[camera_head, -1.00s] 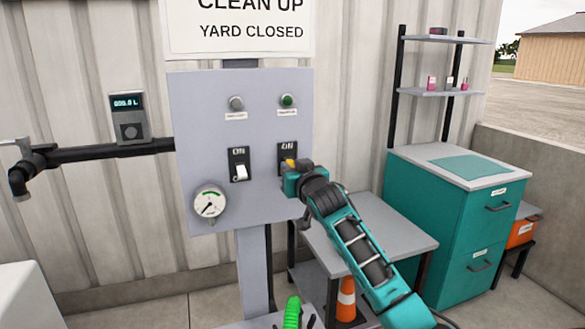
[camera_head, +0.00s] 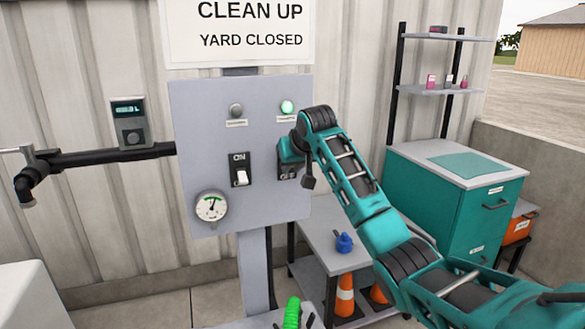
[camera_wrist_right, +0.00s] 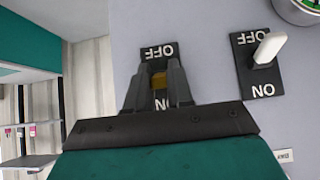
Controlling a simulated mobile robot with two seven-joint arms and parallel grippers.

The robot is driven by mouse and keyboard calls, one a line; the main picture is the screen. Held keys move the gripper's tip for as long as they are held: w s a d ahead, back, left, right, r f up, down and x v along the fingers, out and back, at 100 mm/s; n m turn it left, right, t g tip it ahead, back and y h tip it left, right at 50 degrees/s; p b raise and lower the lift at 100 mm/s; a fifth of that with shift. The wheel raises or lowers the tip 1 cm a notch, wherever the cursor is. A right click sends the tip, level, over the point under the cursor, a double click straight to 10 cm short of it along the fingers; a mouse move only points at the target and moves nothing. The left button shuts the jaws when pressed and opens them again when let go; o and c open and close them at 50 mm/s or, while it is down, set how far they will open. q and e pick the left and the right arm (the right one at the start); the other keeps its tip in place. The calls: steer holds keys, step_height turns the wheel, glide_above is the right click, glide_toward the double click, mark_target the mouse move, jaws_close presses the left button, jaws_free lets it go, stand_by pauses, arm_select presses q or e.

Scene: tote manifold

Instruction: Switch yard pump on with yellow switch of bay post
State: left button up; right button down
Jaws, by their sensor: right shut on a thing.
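The grey bay post panel (camera_head: 270,215) carries two switches, two lamps and a gauge. My right gripper (camera_head: 289,165) is at the right-hand switch and covers most of it. In the right wrist view, the right gripper (camera_wrist_right: 160,90) is shut on the yellow switch (camera_wrist_right: 159,80), one finger on each side of its lever. Its black plate (camera_wrist_right: 158,52) reads OFF and ON, upside down there. The green lamp (camera_head: 287,107) above it is brightly lit. The gauge (camera_head: 210,207) has its needle pointing up. My left gripper is not in view.
A white switch (camera_head: 241,177) sits left of the yellow one; its lamp (camera_head: 236,110) is grey. A black pipe (camera_head: 105,152) and meter (camera_head: 129,123) are at left. A grey table (camera_head: 330,230) holding a blue object (camera_head: 344,242) and a teal cabinet (camera_head: 445,205) stand at right.

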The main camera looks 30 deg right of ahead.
steer(key=shift+w+r+g, duration=0.15)
steer(key=shift+r+g, duration=0.25)
steer(key=shift+g, duration=0.2)
steer(key=shift+r, duration=0.1)
steer(key=c, duration=1.4)
jaws_free()
steer(key=o, duration=0.4)
steer(key=shift+f, duration=0.2)
steer(key=shift+r, duration=0.1)
steer(key=v, duration=1.2)
steer(key=shift+r, duration=0.4)
steer(key=shift+d, duration=0.1)
